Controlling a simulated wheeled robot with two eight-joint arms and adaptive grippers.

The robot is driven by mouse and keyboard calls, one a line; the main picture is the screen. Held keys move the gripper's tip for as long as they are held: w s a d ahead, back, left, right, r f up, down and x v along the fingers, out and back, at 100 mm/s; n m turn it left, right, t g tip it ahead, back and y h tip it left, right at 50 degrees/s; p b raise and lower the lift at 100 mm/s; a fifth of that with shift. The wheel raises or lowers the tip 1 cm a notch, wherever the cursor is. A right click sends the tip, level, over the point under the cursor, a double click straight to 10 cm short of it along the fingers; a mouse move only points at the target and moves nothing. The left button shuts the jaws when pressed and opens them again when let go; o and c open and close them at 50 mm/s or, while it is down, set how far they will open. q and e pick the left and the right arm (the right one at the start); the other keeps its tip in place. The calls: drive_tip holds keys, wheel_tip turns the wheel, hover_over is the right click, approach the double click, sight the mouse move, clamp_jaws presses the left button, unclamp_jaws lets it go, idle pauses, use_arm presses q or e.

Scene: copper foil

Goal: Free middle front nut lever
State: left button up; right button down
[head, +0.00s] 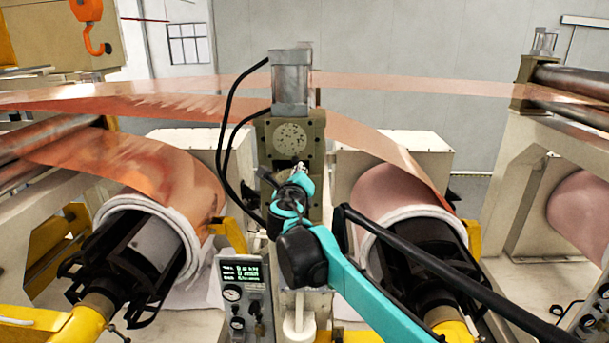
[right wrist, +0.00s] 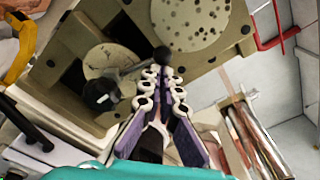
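My right gripper (head: 300,170) is in front of the beige block (head: 291,137) on the middle stand in the head view. In the right wrist view the gripper (right wrist: 163,75) shows two fingers with white rings and purple sides, with a narrow gap between them. A black ball knob (right wrist: 162,55) lies just beyond the fingertips, apparently not gripped. A thin metal lever rod (right wrist: 134,70) runs from the knob left toward a round pale plate (right wrist: 110,62). A second black knob (right wrist: 100,95) sits left of the fingers. The lever is too small to make out in the head view. My left gripper is not in view.
A metal cylinder (head: 290,82) tops the block, with black hoses at its left. Copper foil (head: 180,105) stretches across behind. Large rolls stand left (head: 150,235) and right (head: 400,215). A control panel (head: 243,285) is low in the middle.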

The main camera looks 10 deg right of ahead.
drive_tip(key=shift+w+a+r, duration=0.15)
drive_tip(key=shift+a+r, duration=0.05)
drive_tip(key=shift+a, duration=0.4)
idle(0.4)
